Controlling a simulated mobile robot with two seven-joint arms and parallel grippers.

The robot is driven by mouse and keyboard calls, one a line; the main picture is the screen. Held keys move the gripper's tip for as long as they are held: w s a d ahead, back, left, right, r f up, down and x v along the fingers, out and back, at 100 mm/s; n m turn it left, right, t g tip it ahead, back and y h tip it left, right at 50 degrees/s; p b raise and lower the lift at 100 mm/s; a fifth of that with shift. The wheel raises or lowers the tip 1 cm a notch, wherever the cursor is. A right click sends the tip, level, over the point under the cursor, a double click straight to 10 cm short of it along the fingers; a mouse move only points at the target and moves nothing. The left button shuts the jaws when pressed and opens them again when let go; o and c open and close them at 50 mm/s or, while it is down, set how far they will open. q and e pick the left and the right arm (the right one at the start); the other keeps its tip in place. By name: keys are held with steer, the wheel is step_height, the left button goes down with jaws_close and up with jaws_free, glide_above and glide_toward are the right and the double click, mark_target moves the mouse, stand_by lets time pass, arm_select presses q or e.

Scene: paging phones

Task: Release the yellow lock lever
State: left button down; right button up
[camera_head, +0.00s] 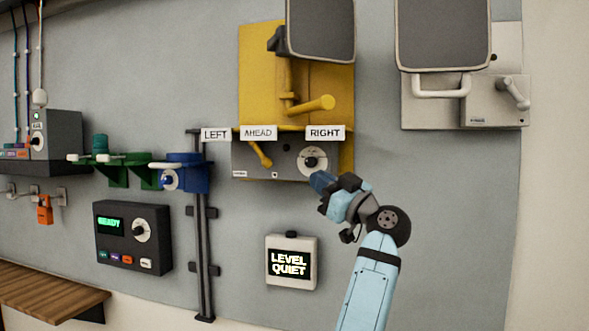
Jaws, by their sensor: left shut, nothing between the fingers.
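A small yellow lever (261,154) sits on the grey box (284,172) below the yellow panel, slanting down to the right. A larger yellow handle (312,105) sticks out to the right on the yellow panel (258,75) above. I cannot tell which of the two is the lock lever. My left gripper (322,183) is shut and empty. It is just below and right of the grey box's round dial (312,160), apart from both yellow levers. My right gripper is not in view.
A LEVEL QUIET display (291,263) is below. Blue (187,172) and green holders (117,175) stand left. A grey unit with a white handle (440,92) is at upper right.

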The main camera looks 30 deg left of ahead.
arm_select(q)
steer(key=shift+s+r, duration=0.1)
steer(key=shift+r, duration=0.05)
steer(key=shift+a, duration=0.15)
steer(key=p, duration=0.2)
glide_toward(268, 159)
step_height(268, 159, up, 5)
steer(key=a, duration=0.3)
steer(key=shift+w+a+f+p, duration=0.3)
steer(key=shift+a+f, duration=0.2)
steer(key=shift+a, duration=0.2)
steer(key=shift+w+a+f+p, duration=0.2)
steer(key=shift+w+a+f, duration=0.25)
steer(key=shift+a, duration=0.25)
steer(key=shift+s+a+f+p, duration=0.1)
steer(key=shift+f+p, duration=0.1)
steer(key=shift+p, duration=0.15)
